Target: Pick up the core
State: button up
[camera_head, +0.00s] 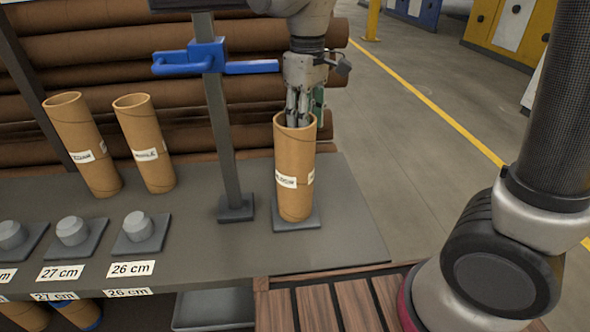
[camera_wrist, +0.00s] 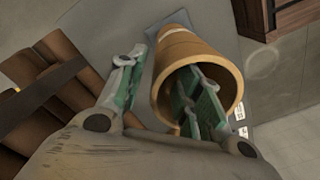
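A brown cardboard core (camera_head: 294,165) with white labels stands upright on a small grey plate (camera_head: 296,218) on the grey bench. In the wrist view I look down at the core (camera_wrist: 181,44) and into its open top. My gripper (camera_head: 305,108) points down at the core's top rim. In the wrist view my gripper (camera_wrist: 160,85) has its fingers parted across the core's wall. One green-padded finger is inside the tube and the other is outside, to the left, with a visible gap to the wall. The tip of the inner finger is partly hidden.
A grey post (camera_head: 226,130) with a blue clamp arm (camera_head: 215,60) stands left of the core. Two more cores (camera_head: 82,145) (camera_head: 145,143) stand further left. Grey pegs with length signs line the bench front. Large brown rolls lie behind.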

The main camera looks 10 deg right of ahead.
jog(key=shift+f, duration=0.2)
grip_shut()
jog(key=shift+r, duration=0.15)
